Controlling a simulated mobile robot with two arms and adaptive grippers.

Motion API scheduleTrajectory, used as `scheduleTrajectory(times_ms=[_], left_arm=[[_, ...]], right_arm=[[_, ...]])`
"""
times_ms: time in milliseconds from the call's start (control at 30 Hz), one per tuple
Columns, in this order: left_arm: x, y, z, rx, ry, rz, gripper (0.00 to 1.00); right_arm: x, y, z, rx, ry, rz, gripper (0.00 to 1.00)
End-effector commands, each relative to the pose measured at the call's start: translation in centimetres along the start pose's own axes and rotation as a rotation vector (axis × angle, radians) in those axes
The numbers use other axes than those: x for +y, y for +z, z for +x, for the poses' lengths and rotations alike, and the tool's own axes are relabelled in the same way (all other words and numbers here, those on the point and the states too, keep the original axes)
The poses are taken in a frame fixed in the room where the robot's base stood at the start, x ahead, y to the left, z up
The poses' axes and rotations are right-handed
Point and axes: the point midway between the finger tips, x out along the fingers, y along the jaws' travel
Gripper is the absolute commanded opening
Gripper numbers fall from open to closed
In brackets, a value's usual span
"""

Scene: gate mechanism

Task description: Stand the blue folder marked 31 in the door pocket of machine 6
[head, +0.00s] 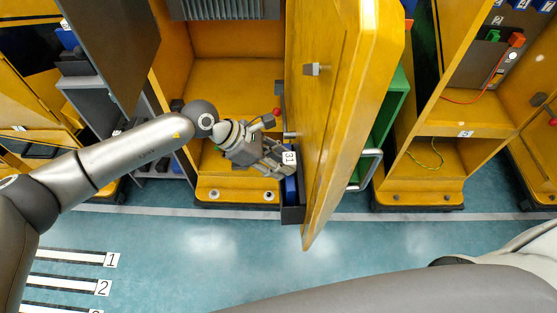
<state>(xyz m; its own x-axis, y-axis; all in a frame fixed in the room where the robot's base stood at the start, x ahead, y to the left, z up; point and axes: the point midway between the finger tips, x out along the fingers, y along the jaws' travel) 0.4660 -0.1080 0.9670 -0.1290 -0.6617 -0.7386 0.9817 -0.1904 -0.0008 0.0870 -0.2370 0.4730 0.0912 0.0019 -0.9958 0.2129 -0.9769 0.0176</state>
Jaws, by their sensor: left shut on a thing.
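The blue folder (291,190) has a white label reading 31 at its top. It is upright, with its lower part inside a dark pocket (292,214) on the inner side of an open yellow door (340,110). My left gripper (284,166) is shut on the folder near its label. The gripper hides much of the folder, and I cannot see whether its bottom rests on the pocket floor. No number 6 is readable on this machine. My right gripper is not in view.
The yellow cabinet (222,95) behind my left gripper stands open. A green panel (389,110) and a grey handle (367,170) lie just right of the door. Another open cabinet (440,125) has cables. The teal floor (190,238) in front is mostly clear.

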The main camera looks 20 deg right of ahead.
Motion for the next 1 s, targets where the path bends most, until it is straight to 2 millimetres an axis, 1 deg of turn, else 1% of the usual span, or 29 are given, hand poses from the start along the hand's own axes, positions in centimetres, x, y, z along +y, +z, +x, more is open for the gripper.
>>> scheduleTrajectory(times_ms=[100,133,300,567,667,767,833,1000], left_arm=[[0.1,-0.1,0.2,-0.002,0.001,0.001,0.00],[0.1,0.0,0.1,-0.002,0.002,0.001,0.36],[0.0,0.0,0.1,-0.001,0.001,0.001,0.58],[0.0,-0.2,0.1,0.001,0.000,0.000,0.58],[0.0,-0.2,-0.1,0.001,0.000,0.000,0.58],[0.1,-0.2,-1.1,0.000,0.002,0.000,0.58],[0.1,-0.2,-2.3,0.001,0.003,0.000,0.58],[0.1,-0.2,-6.0,0.000,0.005,0.000,0.58]], right_arm=[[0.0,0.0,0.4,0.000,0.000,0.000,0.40],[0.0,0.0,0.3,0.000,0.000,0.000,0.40],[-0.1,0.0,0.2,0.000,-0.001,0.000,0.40],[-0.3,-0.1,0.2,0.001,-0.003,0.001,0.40],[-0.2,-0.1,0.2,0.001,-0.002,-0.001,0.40],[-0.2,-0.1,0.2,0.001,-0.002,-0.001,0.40],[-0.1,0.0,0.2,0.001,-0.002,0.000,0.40],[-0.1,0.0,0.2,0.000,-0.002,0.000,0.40]])
